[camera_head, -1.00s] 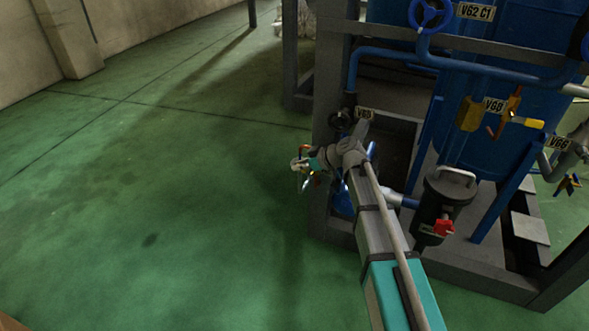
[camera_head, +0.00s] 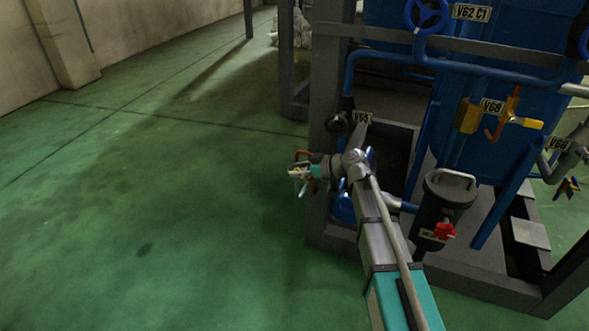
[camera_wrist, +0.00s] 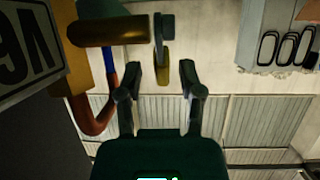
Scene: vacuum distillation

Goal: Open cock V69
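No label that I can read in full as V69 shows. In the wrist view, a tag (camera_wrist: 28,55) at the left edge is upside down and cut off; a V and a 6 or 9 can be made out. Beside it is a brass-coloured cock body (camera_wrist: 108,31) with a curved red handle (camera_wrist: 100,122). A small piece with a dark top and a yellow lower end (camera_wrist: 163,65) lies between the fingertips in the picture; I cannot tell its distance. My gripper (camera_wrist: 160,72) is open, its two fingers apart. In the head view, my gripper (camera_head: 298,175) is small, left of the frame.
A black canister (camera_head: 445,205) with a red knob stands beside my arm. A grey post (camera_head: 328,120) is close to my wrist. Green floor (camera_head: 150,200) is clear at left.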

